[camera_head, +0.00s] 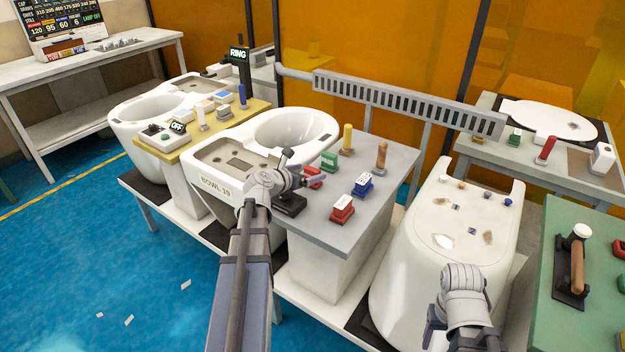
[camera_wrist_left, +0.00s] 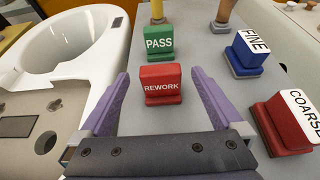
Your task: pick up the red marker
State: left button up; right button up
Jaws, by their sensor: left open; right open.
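A red block labelled REWORK (camera_wrist_left: 161,84) stands on the grey table between the spread purple fingers of my left gripper (camera_wrist_left: 160,76); neither finger visibly touches it. In the head view this red block (camera_head: 314,173) is partly hidden by my left gripper (camera_head: 302,170). A second red block with a white top marked COARSE (camera_wrist_left: 290,122) stands to the right, and shows in the head view (camera_head: 342,210). A red cylinder (camera_head: 546,150) stands on the far right table.
A green PASS block (camera_wrist_left: 159,43) stands just behind the REWORK block. A blue FINE block (camera_wrist_left: 246,54) is to the right. Yellow (camera_head: 347,138) and brown (camera_head: 381,156) handles stand farther back. The white BOWL 19 toilet (camera_head: 213,182) borders the grey table (camera_head: 310,218) at left.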

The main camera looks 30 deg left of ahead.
aim_at(310, 171)
pick_arm(q)
jog(key=x, duration=0.3)
jog(key=shift+b, duration=0.4)
jog(key=c, duration=1.5)
jog(key=shift+o, duration=0.2)
jog(key=shift+r, duration=0.1)
notch_tip(310, 171, up, 10)
jog(key=p, duration=1)
